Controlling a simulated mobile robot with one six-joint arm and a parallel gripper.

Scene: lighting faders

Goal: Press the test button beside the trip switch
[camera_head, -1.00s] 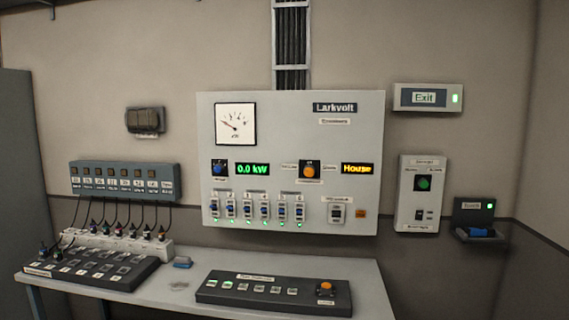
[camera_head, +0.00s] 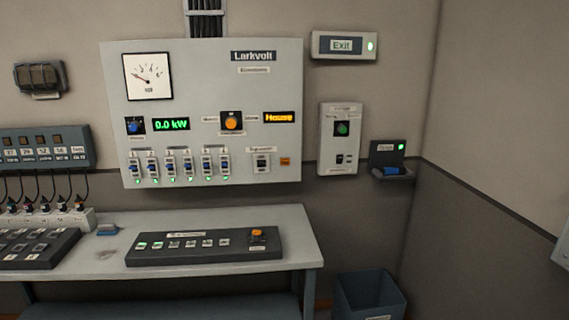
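A large pale grey Larkvolt panel (camera_head: 205,90) is fixed to the wall left of centre. Near its lower right corner is a small switch plate with a dark switch (camera_head: 261,163), which looks like the trip switch; its label is too blurred to read. Just right of that plate, apart from it, is a small orange square button (camera_head: 285,161), which looks like the test button. Nothing covers either of them. My gripper does not show in this view.
A table (camera_head: 300,232) stands below the panel, bearing a dark fader console (camera_head: 205,246) and a socket strip (camera_head: 80,219). Right of the panel are a switch box (camera_head: 340,139) and a small wall holder (camera_head: 390,160). A blue bin (camera_head: 368,296) stands on the floor right of the table.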

